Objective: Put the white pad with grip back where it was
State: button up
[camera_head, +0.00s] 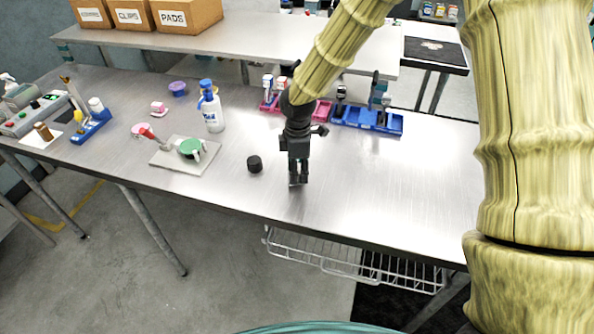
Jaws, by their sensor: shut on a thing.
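My gripper (298,182) points down over the front middle of the steel table (370,185). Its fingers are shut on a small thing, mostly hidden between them. Only a little of it shows low at the fingertips, close to the table top. I cannot tell its shape, or whether it touches the table. I cannot clearly make out a white pad with a grip anywhere else.
A black cylinder (255,164) stands just left of my gripper. Further left are a grey tray (176,163) with a green round thing (190,147), and a white bottle (212,112). Blue bins (360,117) stand behind. The table's right side is clear.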

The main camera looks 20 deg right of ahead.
jog(key=shift+a+f, duration=0.15)
jog(key=shift+f, duration=0.7)
jog(key=shift+w+f, duration=0.1)
jog(key=shift+f, duration=0.1)
jog(key=o, duration=0.9)
jog(key=shift+r, duration=0.15)
notch_tip(320, 180, up, 12)
jog(key=shift+r+b, duration=0.1)
jog(key=shift+b, duration=0.95)
